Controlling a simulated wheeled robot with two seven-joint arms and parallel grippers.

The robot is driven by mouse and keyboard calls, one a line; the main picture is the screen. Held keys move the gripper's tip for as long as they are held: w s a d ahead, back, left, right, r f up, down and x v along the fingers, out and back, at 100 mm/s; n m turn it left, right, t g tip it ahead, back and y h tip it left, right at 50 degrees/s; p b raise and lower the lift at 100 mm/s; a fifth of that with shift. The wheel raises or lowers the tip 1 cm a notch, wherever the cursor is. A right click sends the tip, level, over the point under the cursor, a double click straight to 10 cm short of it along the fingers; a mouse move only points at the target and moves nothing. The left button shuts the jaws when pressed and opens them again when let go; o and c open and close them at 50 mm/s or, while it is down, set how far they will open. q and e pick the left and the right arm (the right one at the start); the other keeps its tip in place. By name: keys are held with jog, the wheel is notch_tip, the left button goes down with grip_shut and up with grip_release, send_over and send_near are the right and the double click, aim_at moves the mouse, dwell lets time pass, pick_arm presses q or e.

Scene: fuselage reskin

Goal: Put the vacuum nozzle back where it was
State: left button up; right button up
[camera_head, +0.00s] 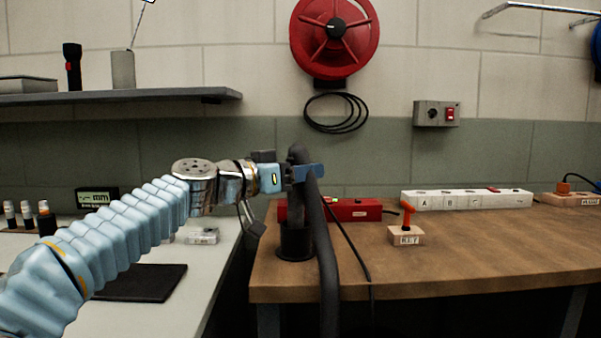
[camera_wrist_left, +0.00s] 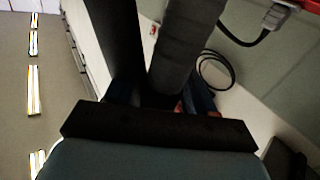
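The vacuum nozzle (camera_head: 298,207) is a dark grey tube, and its thick hose (camera_head: 327,265) bends over at the top and hangs down in front of the bench edge. My left gripper (camera_head: 304,172) is shut around the upper part of the nozzle, with blue fingers on it. The nozzle points down at a black cup-shaped holder (camera_head: 295,242) at the bench's left front corner. Its lower end overlaps the holder's mouth, and I cannot tell how deep it sits. In the left wrist view two dark tubes (camera_wrist_left: 185,45) rise beyond the fingers. My right gripper is out of view.
A red box (camera_head: 352,210) lies behind the holder on the wooden bench (camera_head: 480,255). A small block with an orange key (camera_head: 406,236) and a white power strip (camera_head: 465,199) stand to the right. A thin black cable crosses the bench beside the hose. A gap separates the left counter (camera_head: 212,262).

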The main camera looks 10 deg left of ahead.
pick_arm(q)
jog(key=shift+o, duration=0.9)
jog(key=shift+r, duration=0.25)
jog(key=b+v, duration=0.3)
jog(key=v, duration=0.9)
dwell(1.1)
